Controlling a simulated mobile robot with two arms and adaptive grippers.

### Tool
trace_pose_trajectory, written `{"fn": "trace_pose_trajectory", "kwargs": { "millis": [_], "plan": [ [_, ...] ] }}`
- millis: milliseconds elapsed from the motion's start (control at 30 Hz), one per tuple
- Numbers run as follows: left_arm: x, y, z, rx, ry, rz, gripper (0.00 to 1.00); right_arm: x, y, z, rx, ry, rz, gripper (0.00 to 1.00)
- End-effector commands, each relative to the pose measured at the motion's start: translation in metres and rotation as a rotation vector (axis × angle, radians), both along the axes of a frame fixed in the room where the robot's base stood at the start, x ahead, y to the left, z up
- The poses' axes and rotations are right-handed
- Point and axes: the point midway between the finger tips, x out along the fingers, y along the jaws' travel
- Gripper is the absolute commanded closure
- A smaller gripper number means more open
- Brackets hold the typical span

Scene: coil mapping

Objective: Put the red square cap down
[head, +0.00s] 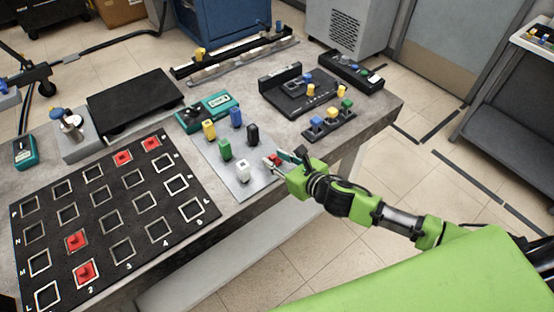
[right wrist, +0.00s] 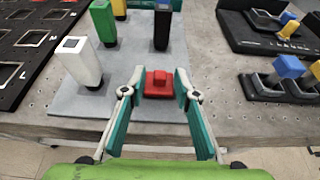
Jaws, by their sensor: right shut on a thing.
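My right gripper (head: 282,161) reaches in from the right at the table's front edge and is shut on a red square cap (head: 273,159). In the right wrist view the red cap (right wrist: 158,83) sits between the two fingertips (right wrist: 158,88), its small raised top upward. It is at the near right part of the grey plate (right wrist: 128,107); I cannot tell whether it touches the plate. Several more red caps, one of them here (head: 75,240), sit on the black board (head: 120,215) with white squares. My left gripper is not in view.
On the grey plate stand white (head: 243,172), green (head: 225,150), black (head: 252,134), yellow (head: 209,130) and blue (head: 236,117) blocks. A black fixture (head: 305,97) and a rack of coloured caps (head: 328,127) stand to the right. Many board squares are empty.

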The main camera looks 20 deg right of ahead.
Motion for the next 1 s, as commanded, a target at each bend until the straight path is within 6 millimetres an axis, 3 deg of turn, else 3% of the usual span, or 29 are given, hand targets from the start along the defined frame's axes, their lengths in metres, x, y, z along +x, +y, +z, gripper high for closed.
{"fn": "trace_pose_trajectory", "kwargs": {
  "millis": [367,400,467,867,1000],
  "plan": [
    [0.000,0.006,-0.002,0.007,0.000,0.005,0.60,0.000,0.000,-0.005,-0.001,-0.001,0.000,0.84],
    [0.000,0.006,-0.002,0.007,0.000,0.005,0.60,0.000,0.000,-0.006,-0.001,-0.001,0.000,0.69],
    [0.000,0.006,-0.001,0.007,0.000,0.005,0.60,0.000,0.000,-0.005,-0.001,-0.001,0.000,0.55],
    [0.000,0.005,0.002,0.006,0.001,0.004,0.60,0.000,0.000,0.000,0.000,-0.002,0.000,0.55],
    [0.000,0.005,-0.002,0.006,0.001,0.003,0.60,-0.013,-0.005,0.002,-0.002,0.000,0.001,0.55]
  ]
}}
